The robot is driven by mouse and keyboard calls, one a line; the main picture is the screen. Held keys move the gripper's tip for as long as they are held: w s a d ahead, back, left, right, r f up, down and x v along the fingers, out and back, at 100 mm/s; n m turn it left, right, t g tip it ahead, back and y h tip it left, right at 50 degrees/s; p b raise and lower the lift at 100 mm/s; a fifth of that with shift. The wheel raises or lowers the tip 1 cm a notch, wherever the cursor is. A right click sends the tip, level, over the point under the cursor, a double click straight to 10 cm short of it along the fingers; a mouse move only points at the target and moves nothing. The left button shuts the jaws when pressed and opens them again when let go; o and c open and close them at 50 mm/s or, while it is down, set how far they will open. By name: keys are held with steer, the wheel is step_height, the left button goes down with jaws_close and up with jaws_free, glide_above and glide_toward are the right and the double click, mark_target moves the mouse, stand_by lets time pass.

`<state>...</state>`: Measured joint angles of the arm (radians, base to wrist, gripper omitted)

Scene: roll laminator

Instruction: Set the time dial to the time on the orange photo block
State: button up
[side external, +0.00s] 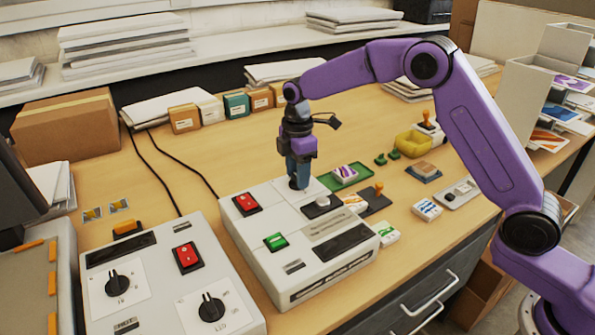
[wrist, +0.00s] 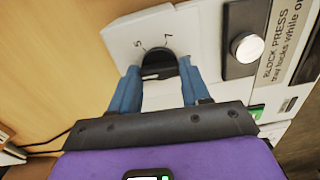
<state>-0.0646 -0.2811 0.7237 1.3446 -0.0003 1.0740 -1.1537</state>
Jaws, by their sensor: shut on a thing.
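The time dial (wrist: 158,57) is a black round knob on the white block press (side external: 275,216), with the numbers 5 and 7 showing beside it in the wrist view. My gripper (wrist: 162,72) has its blue fingers on either side of this dial and is shut on it. In the side view my gripper (side external: 298,180) points straight down at the press's back part and hides the dial. A white block with an orange picture (side external: 354,203) lies just right of the press, seemingly the orange photo block. Its time is too small to read.
The laminator (side external: 160,240) with two dials and a red switch (side external: 187,257) stands at left. The press has a red switch (side external: 247,203), a green switch (side external: 275,241) and a silver knob (wrist: 246,46). A green tray (side external: 341,183) holds a purple-pictured block.

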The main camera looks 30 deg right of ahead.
steer(key=shift+r+n, duration=0.1)
steer(key=shift+n, duration=0.4)
steer(key=o, duration=1.1)
steer(key=shift+c, duration=0.2)
step_height(320, 180, up, 17)
steer(key=shift+r, duration=0.15)
steer(key=shift+s, duration=0.1)
